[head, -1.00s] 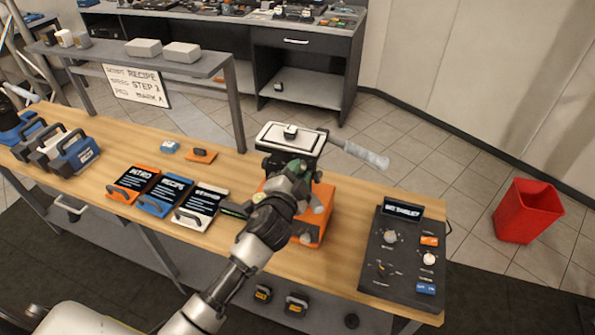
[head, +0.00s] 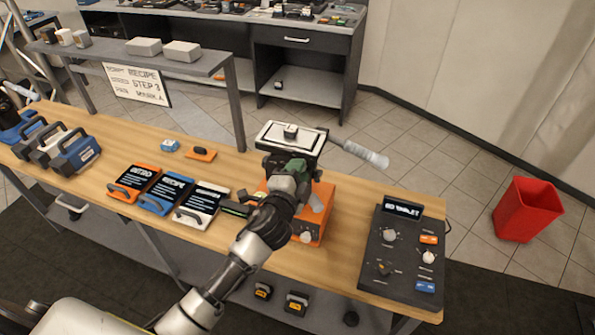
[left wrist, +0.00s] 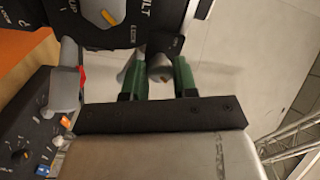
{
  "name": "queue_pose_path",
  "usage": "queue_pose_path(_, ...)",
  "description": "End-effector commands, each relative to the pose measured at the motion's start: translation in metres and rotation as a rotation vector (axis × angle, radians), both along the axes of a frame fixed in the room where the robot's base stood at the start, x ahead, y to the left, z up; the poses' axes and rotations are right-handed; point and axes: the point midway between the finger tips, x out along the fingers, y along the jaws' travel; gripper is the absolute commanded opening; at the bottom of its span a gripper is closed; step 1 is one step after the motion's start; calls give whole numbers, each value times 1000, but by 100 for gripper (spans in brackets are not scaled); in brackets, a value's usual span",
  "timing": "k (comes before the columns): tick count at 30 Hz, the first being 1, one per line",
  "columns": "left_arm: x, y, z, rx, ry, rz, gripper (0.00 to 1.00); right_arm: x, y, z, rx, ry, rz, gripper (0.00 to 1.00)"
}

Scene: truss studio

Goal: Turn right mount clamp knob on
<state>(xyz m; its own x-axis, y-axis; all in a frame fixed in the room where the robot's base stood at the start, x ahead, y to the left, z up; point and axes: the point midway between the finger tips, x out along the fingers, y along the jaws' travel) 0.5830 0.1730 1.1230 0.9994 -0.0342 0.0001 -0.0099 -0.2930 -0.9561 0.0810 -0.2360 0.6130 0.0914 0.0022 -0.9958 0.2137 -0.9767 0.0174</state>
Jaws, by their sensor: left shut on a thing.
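The mount is an orange box (head: 322,200) with a black head and a pale top plate (head: 310,139), standing on the wooden table. A handle (head: 362,154) sticks out to its right. My left gripper (head: 290,180) reaches the mount's near side and hides much of it. The gripper is shut on this knob. My right gripper is not in view.
A grey lever (left wrist: 67,88) sits left of the fingers. A dark control panel (head: 386,278) stands right of the mount. Several labelled cards, including a white one (head: 204,204), lie to the left. A red bin (head: 527,210) stands on the floor at right.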

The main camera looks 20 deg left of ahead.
Motion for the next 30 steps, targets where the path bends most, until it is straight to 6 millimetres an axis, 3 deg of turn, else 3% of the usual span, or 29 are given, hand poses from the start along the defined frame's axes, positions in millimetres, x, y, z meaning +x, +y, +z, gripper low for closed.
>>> queue_pose_path(3,0,0,1,0,-2,-1,5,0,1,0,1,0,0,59)
queue_pose_path(4,0,0,1,0,-2,-1,30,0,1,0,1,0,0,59)
queue_pose_path(9,0,0,1,-1,-1,-1,54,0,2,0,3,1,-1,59)
queue_pose_path(20,-7,0,-2,-1,1,-1,54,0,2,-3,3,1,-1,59)
queue_pose_path(30,-68,2,-4,-2,0,-2,54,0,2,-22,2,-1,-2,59)
